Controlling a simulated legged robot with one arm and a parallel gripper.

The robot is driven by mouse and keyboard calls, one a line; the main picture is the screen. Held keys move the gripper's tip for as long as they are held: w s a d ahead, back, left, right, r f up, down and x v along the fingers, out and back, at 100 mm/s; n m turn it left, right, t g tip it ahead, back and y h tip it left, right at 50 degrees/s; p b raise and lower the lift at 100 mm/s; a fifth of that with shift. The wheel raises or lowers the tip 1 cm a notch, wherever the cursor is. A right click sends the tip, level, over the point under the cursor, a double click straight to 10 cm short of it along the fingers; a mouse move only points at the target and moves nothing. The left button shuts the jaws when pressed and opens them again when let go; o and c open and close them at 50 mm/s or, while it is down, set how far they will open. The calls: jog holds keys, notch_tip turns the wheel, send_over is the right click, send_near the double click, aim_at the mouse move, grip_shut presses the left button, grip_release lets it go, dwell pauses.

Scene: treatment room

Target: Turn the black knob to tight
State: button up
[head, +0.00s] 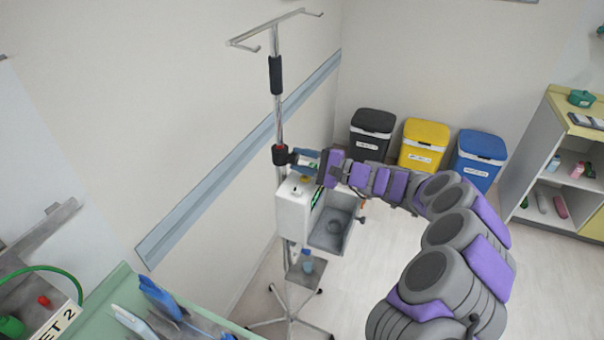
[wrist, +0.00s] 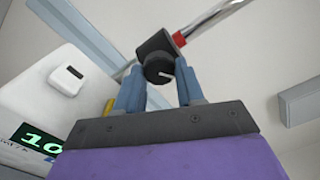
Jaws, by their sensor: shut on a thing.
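The black knob (wrist: 159,69) has a white mark on its face and sits on a black clamp (wrist: 156,43) on the metal pole, beside a red band. My gripper (wrist: 160,82) has its two blue fingers on either side of the knob, shut on it. In the head view my gripper (head: 296,157) reaches from the right to the clamp (head: 280,155) on the pole (head: 278,110). The knob itself is hidden there by the fingers.
A white pump box (head: 293,208) with a green display hangs on the pole just below my gripper, with a grey tray (head: 331,231) at its side. Black, yellow (head: 424,145) and blue bins stand behind. A wall rail (head: 240,160) runs behind the pole.

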jog(key=n+b, duration=0.4)
jog(key=shift+a+f+n+b, duration=0.1)
jog(key=shift+f+n+b, duration=0.15)
jog(key=shift+n+b, duration=0.15)
jog(key=n, duration=0.3)
jog(key=shift+r, duration=0.2)
jog(key=shift+n, duration=1.6)
jog(key=o, duration=0.9)
jog(key=shift+f, duration=0.1)
jog(key=shift+o, duration=0.7)
jog(key=p+v, duration=0.2)
jog(key=v, duration=1.5)
jog(key=shift+d, duration=0.3)
